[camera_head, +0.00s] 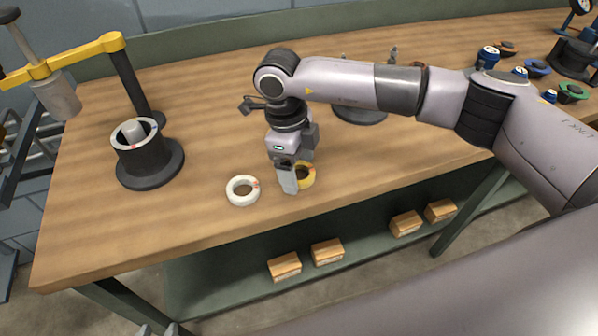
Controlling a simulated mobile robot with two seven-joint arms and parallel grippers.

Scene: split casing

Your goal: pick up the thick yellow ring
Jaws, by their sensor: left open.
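The yellow ring (308,177) lies on the wooden bench near its front edge, partly hidden by my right gripper. My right gripper (291,178) comes in from the right and points down at the ring. Its near finger stands in front of the ring's left side. The other finger is mostly hidden, so I cannot tell whether the jaws touch or grip the ring. My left gripper (159,329) shows only its tips at the bottom edge, open, below and away from the bench top.
A white ring (232,197) lies just left of the yellow ring. A black stand (151,171) with a white-rimmed cylinder and a yellow-armed press stand at the left. A dark round base (360,117) is behind my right arm. Several wooden blocks (285,267) lie on the lower shelf.

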